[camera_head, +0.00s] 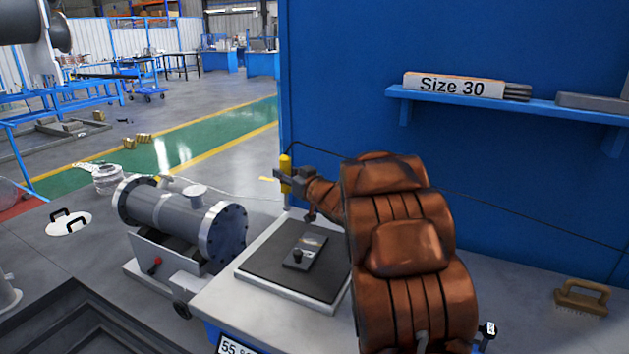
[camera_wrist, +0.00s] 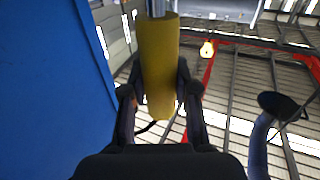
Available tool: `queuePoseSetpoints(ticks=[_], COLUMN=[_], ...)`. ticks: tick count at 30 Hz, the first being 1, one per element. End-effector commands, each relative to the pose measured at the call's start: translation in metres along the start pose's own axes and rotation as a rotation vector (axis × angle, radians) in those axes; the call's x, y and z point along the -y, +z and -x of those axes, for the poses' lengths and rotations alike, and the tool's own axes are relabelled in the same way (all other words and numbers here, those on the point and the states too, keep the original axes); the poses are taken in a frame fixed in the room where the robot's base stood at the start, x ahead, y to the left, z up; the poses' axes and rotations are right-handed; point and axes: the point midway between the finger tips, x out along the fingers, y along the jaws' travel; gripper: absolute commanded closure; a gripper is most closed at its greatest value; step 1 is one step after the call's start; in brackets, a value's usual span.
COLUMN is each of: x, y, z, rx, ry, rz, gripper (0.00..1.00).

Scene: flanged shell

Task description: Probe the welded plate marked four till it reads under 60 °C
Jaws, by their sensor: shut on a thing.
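My gripper (camera_head: 287,182) is shut on a yellow probe handle (camera_head: 285,164), held upright beyond the far edge of the dark pad. In the wrist view the fingers (camera_wrist: 160,98) clasp the yellow handle (camera_wrist: 158,60), and a metal shaft leaves the top of the frame. A small dark plate (camera_head: 312,242) with a lighter strip and a black knob lies on the pad (camera_head: 268,262). I cannot read a number on it. The probe is apart from the plate. A white display (camera_head: 235,346) at the bottom edge begins with 55; the rest is cut off.
A grey flanged shell (camera_head: 165,215) lies left of the white-topped bench (camera_head: 225,300). My brown-covered arm hides the bench's right side. A blue wall (camera_head: 480,150) with a shelf (camera_head: 500,100) stands behind. A brush (camera_head: 580,297) lies at right. A black cable runs from the probe.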

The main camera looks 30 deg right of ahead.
Motion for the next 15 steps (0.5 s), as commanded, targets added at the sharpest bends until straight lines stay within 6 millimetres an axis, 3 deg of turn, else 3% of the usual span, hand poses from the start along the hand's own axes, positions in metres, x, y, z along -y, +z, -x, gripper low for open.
queuePoseSetpoints(ticks=[1,6,15], x=[-0.016,-0.044,-0.059], y=[0.003,0.008,0.014], z=[0.01,0.036,0.053], rx=[0.0,-0.002,-0.001], ry=[0.002,-0.017,-0.031], rz=[0.0,0.0,0.001], gripper=[1.0,1.0,1.0])
